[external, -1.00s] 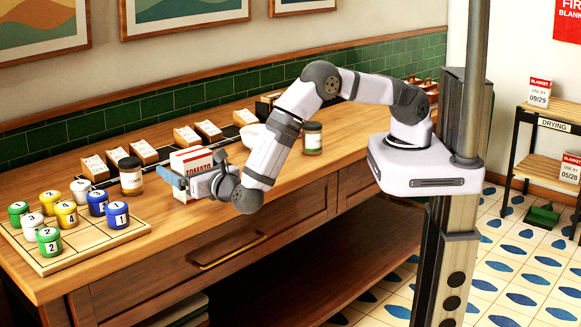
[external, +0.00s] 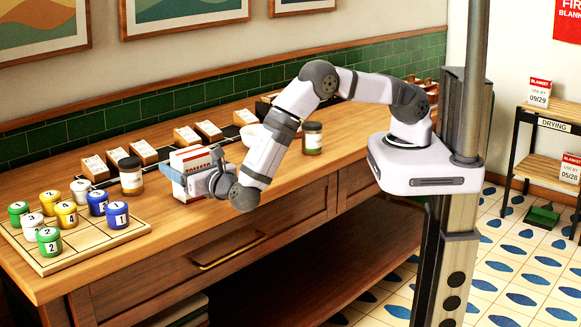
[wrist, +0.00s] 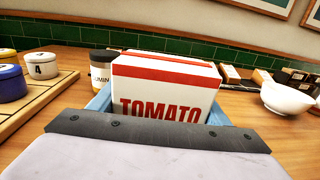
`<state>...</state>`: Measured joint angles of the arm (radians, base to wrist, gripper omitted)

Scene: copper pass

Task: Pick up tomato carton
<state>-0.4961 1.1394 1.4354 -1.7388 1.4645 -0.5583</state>
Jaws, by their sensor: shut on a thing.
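The tomato carton (external: 192,166) is a white box with red bands and red "TOMATO" lettering. It stands upright above the wooden counter, and it fills the middle of the wrist view (wrist: 165,82). My gripper (external: 186,180) is shut on it, with blue fingers at the carton's left and right sides in the wrist view. The carton's lower part is hidden behind the gripper. I cannot tell whether its base touches the counter.
A wooden board (external: 133,233) with several numbered, coloured jars lies at the left. A dark-lidded jar (external: 131,176) stands close left of the carton. A white bowl (external: 252,134) and another jar (external: 312,138) are to the right. Card holders (external: 187,136) line the back.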

